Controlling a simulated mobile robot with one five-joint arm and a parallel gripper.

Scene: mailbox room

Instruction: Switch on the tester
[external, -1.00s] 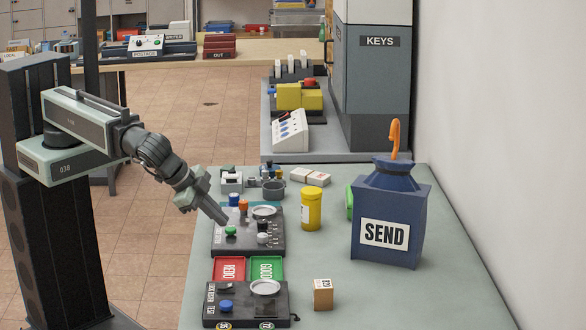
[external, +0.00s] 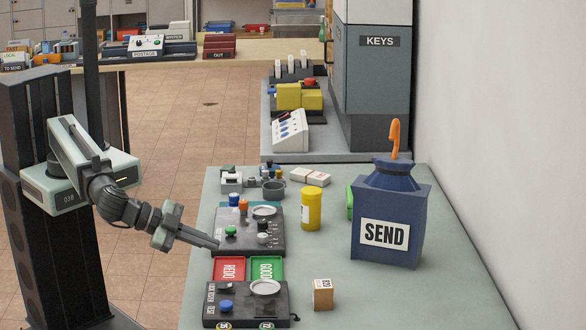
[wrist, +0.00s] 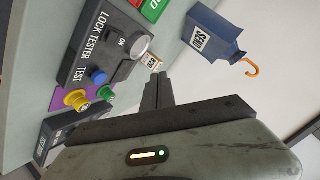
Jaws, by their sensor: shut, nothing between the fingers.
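The lock tester (external: 247,305) is a dark box at the front of the table, with a silver round plate (external: 265,287), a blue button (external: 226,305) and a small dark switch (external: 225,286). In the wrist view the lock tester (wrist: 75,55) shows at the upper left, with the words ON and TEST and the blue button (wrist: 97,76). The switch's position is too small to tell. My gripper (external: 217,245) is shut and empty, above and behind the tester, near the left edge of the second panel. Its closed fingers (wrist: 158,82) point away from the wrist camera, apart from the tester.
A red tray (external: 229,269) and a green tray (external: 267,268) lie between the tester and a second dark panel (external: 262,241). A small wooden block (external: 323,294) stands to the right. A yellow canister (external: 312,210) and the blue SEND bag (external: 385,215) stand farther back. The table's right front is clear.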

